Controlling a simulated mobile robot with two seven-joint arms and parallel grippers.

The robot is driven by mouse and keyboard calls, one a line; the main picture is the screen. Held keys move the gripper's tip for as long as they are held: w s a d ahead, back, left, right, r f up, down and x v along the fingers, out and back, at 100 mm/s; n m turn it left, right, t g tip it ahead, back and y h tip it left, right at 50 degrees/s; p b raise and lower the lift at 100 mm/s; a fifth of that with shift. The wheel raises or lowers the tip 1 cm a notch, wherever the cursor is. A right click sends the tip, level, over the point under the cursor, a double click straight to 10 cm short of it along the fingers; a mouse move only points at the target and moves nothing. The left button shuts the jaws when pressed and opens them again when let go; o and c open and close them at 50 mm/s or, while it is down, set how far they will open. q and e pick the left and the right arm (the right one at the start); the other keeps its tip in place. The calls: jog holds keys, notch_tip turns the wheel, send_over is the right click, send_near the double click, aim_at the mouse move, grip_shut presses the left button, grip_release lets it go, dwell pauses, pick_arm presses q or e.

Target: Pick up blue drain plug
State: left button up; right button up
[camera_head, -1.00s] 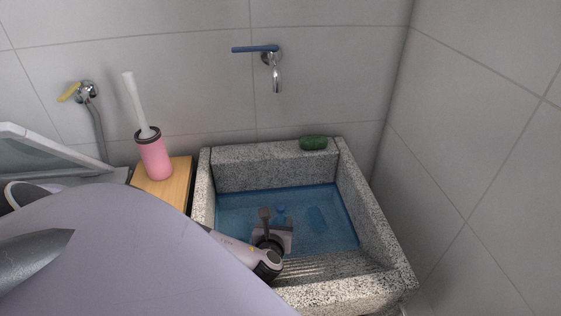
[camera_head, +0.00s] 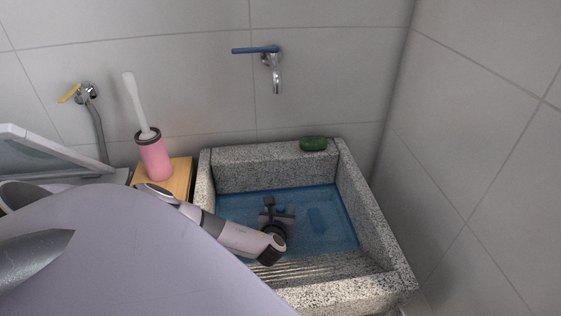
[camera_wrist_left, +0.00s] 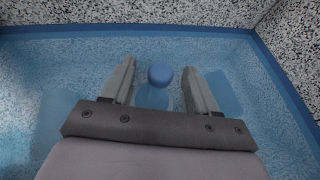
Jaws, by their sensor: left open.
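The blue drain plug (camera_wrist_left: 160,75) shows in the left wrist view as a round blue knob in the blue-lined sink basin. It lies between the fingertips of my left gripper (camera_wrist_left: 159,67), with a gap on both sides. My left gripper also shows in the head view (camera_head: 278,207), reaching down into the sink; it is open and empty. In the head view the plug is small and partly hidden by the gripper. My right gripper is not in view.
The speckled stone sink (camera_head: 378,225) has high walls around the basin and a ribbed front slope. A green sponge (camera_head: 313,144) lies on its back rim. A blue-handled tap (camera_head: 272,62) is above. A pink brush holder (camera_head: 154,160) stands on a wooden stand (camera_head: 178,182) at left.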

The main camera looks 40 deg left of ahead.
pick_arm(q)
jog(key=shift+c, duration=0.3)
grip_shut()
jog(key=shift+r, duration=0.1)
